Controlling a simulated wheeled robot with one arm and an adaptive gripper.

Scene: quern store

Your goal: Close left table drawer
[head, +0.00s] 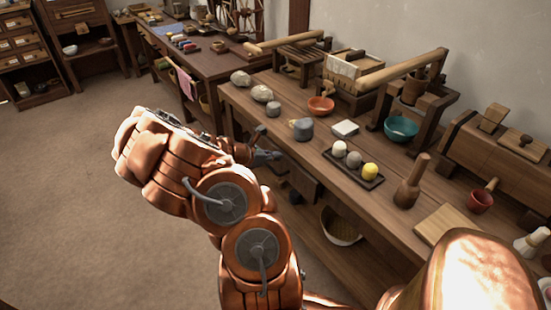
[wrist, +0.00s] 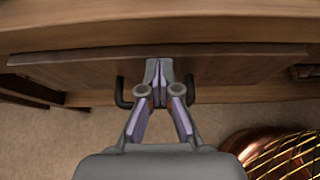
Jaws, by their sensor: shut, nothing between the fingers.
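The wooden table (head: 345,200) stands along the right wall. Under its front edge is a drawer front (head: 304,186), partly hidden by my arm. In the wrist view the drawer front (wrist: 80,72) is a long brown panel below the tabletop edge, with a dark bar handle (wrist: 121,93) showing on both sides of my fingers. My gripper (wrist: 158,68) is shut and empty, its fingertips against or very near the middle of the panel, at the handle. In the head view my gripper (head: 268,157) is by the table's front edge. I cannot tell how far the drawer stands out.
On the tabletop are stones (head: 262,93), an orange bowl (head: 321,106), a teal bowl (head: 400,129), a dark tray (head: 346,170) and a wooden pestle (head: 411,184). A basket (head: 341,226) sits on the shelf below. The floor (head: 70,200) at left is clear.

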